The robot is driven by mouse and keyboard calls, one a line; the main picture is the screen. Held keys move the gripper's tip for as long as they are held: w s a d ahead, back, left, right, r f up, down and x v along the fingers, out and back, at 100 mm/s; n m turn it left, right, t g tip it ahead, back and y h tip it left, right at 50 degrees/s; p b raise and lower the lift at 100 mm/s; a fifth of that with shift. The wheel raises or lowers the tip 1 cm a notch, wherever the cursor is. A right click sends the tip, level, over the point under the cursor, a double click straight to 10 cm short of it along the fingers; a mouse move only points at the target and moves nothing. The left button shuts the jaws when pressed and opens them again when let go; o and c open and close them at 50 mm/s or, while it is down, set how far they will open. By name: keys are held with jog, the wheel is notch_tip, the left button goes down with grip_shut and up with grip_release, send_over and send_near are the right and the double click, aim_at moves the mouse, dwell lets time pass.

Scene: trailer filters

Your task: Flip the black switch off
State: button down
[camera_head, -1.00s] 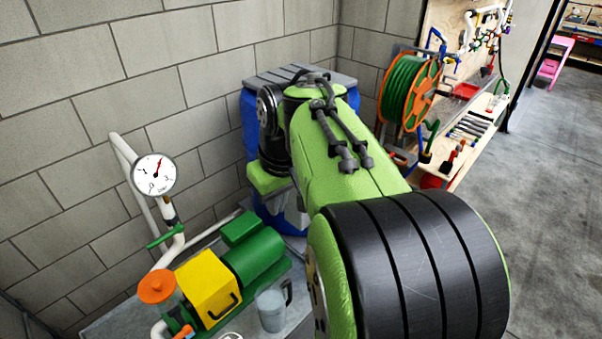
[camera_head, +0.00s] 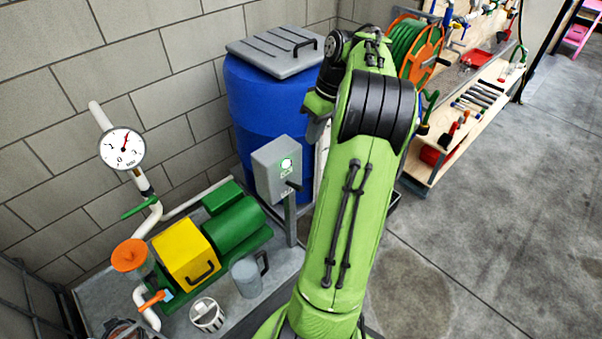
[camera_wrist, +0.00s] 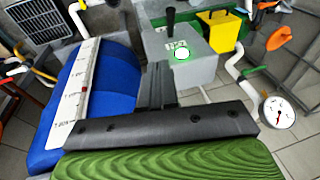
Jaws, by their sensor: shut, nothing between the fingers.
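The black switch (camera_head: 294,186) is a short lever on the front of a grey control box (camera_head: 270,165) on a post. A round light (camera_head: 286,164) on the box glows white-green. In the wrist view the switch (camera_wrist: 171,20) stands up beyond the lit light (camera_wrist: 182,53). My gripper (camera_wrist: 158,68) is shut and empty, pointing toward the box. In that picture its tips are below the light and the switch; I cannot tell the exact gap. In the head view my fingers are not clear behind my arm.
A blue barrel (camera_head: 262,108) with a grey lid stands behind the box, close to my arm. A green and yellow pump (camera_head: 187,252), a pressure gauge (camera_head: 122,148) and a grey jug (camera_head: 246,277) are at the left. Open floor (camera_head: 480,240) lies at the right.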

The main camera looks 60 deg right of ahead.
jog(key=b, duration=0.3)
send_near(294, 186)
notch_tip(294, 186, down, 3)
jog(key=w+d, duration=0.2)
jog(key=d, duration=0.1)
jog(key=a+f, duration=0.1)
jog(key=a+f+b, duration=0.1)
jog(key=f, duration=0.1)
jog(key=shift+s+a, duration=0.35)
jog(key=shift+s, duration=0.05)
jog(key=shift+s+b, duration=0.1)
jog(key=shift+b, duration=0.2)
jog(key=shift+s+f+t+b, duration=0.1)
jog(key=shift+s+t+b, duration=0.05)
jog(key=shift+t+b, duration=0.2)
jog(key=shift+f, duration=0.15)
jog(key=shift+s+a+f+n+t+h+b, duration=0.15)
jog(key=shift+s+t+b, duration=0.15)
jog(key=shift+t+b, duration=0.55)
jog(key=shift+s+f+n+t+h+b, duration=0.1)
jog(key=shift+s+t+h+b, duration=0.15)
jog(key=shift+t+b, duration=0.55)
jog(key=shift+s+a+f+n+t+h+b, duration=0.1)
jog(key=shift+s+t+b, duration=0.25)
jog(key=shift+t+b, duration=0.45)
